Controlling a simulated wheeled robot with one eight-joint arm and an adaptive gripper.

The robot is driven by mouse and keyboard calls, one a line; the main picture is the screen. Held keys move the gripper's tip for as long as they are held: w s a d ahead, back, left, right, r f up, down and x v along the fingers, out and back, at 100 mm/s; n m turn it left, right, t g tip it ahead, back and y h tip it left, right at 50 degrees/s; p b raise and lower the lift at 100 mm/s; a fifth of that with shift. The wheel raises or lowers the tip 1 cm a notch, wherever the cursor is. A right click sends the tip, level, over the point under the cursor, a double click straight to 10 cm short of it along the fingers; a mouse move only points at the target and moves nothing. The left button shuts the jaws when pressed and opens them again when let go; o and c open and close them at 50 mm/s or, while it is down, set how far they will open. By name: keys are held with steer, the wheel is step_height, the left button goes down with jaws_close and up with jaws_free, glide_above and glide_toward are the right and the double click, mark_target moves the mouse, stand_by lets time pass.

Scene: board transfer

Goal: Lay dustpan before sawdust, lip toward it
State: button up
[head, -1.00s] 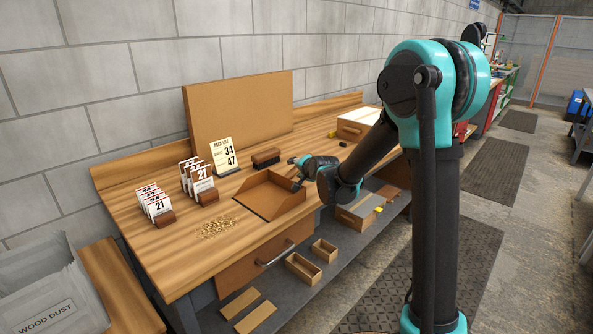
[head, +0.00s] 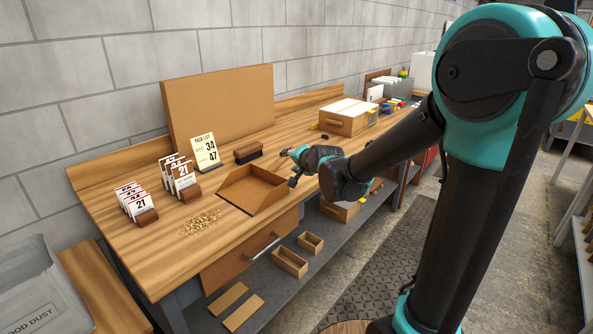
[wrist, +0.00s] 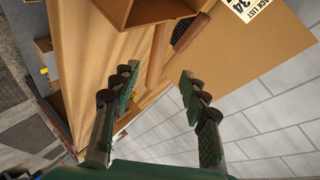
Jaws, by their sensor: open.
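The brown dustpan (head: 262,196) lies on the workbench, its dark-edged open lip facing the sawdust (head: 201,222). The sawdust is a loose patch close in front of that lip, with a strip of bare wood between. My gripper (head: 288,164) is open at the dustpan's rear right side. In the wrist view the dustpan (wrist: 143,13) is at the top edge, and its round handle (wrist: 158,58) shows between the two spread fingers of my gripper (wrist: 157,76). Neither finger visibly touches the handle. Sawdust is out of the wrist view.
A dark brush (head: 247,153) lies behind the dustpan. Number-card holders (head: 181,179) and a pack-list sign (head: 206,153) stand at the left rear. A brown panel (head: 220,105) stands against the wall. A box (head: 346,118) is farther right. The bench's left front is clear.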

steer(key=s+d+f+n+g+h, duration=0.3)
steer(key=s+d+f, duration=0.5)
steer(key=s+d, duration=0.4)
steer(key=s+d+f+n+g+h, duration=0.2)
steer(key=s+d+f, duration=0.7)
steer(key=s, duration=0.7)
steer(key=d+n+g, duration=0.1)
steer(key=d+g, duration=0.1)
steer(key=d, duration=0.1)
steer(key=shift+s+d+n+h, duration=0.15)
steer(key=shift+s+n+h, duration=0.15)
steer(key=shift+s+h, duration=0.1)
